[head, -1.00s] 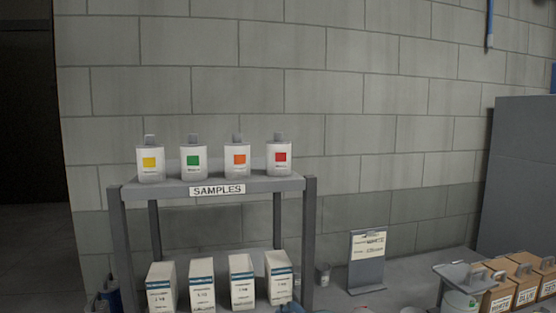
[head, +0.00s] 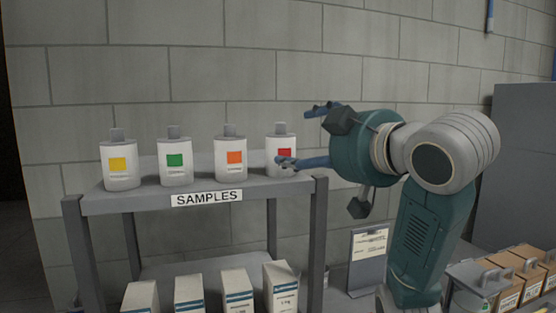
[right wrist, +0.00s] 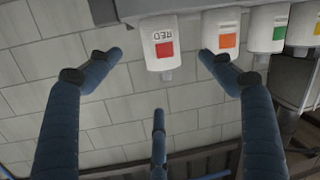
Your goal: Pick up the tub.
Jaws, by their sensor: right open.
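Several white tubs with grey caps stand in a row on the top shelf, with yellow (head: 121,165), green (head: 175,162), orange (head: 230,159) and red (head: 281,150) label squares. The red-labelled tub is at the right end. My right gripper (head: 300,135) is open beside it, with one blue finger partly across its front in the head view. In the right wrist view the red-labelled tub (right wrist: 163,42) appears upside down, between and beyond my spread fingers (right wrist: 160,65). No tub is held. My left gripper is not in view.
The grey shelf stand (head: 130,200) bears a SAMPLES sign (head: 207,197). White boxes (head: 236,290) stand on its lower level. A block wall (head: 240,60) is behind. A clipboard stand (head: 369,258) and brown cartons (head: 522,265) are to the right.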

